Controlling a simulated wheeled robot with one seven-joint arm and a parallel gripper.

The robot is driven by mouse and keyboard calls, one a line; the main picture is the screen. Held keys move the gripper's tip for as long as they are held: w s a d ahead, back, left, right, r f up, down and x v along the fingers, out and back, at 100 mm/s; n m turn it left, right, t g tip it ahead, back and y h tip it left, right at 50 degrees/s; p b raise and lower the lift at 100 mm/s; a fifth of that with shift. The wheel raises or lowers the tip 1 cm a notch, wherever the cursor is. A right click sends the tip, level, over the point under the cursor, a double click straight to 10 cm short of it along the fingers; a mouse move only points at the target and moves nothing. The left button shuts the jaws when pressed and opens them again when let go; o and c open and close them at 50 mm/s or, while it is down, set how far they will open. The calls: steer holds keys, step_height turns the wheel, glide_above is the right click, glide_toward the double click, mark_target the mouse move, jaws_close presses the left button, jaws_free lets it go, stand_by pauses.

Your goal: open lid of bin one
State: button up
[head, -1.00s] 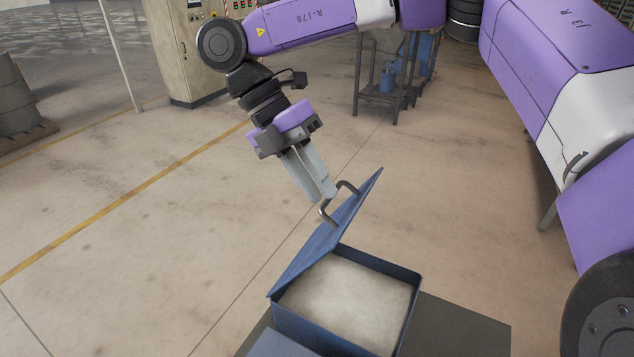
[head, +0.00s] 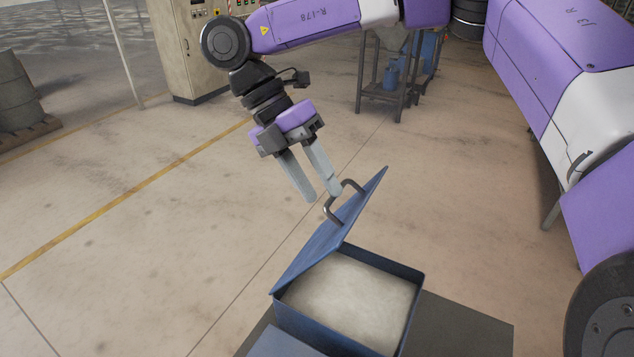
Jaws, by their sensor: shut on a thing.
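Bin one (head: 345,325) is a blue box filled with pale material, and I see it from above. Its blue lid (head: 330,238) stands tilted up steeply at the left side of the opening, so the inside shows. A grey bar handle (head: 330,212) sticks out from the lid's outer face. My gripper (head: 322,194) is at the handle. Its two grey fingers are spread, with floor showing between them. The right finger overlaps the handle bar in the picture, and the left finger is clear of it. Whether the right finger touches the bar cannot be told.
The bin stands on a dark grey surface (head: 462,325), with another blue surface (head: 284,343) at the bottom edge. A control cabinet (head: 188,50), a dark metal stand (head: 380,100) and a drum (head: 18,95) on a pallet stand farther back. The floor left of the bin is clear.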

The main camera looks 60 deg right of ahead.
steer(key=shift+w, duration=0.15)
steer(key=w+r+p, duration=0.3)
steer(key=w, duration=0.5)
stand_by(0.7)
steer(key=shift+w+a+p, duration=0.1)
steer(key=shift+a+p, duration=0.05)
steer(key=shift+p, duration=0.15)
steer(key=shift+r, duration=0.1)
steer(key=v, duration=0.7)
steer(key=shift+w+r+b, duration=0.2)
steer(key=shift+r+b, duration=0.1)
steer(key=shift+b, duration=0.15)
stand_by(0.4)
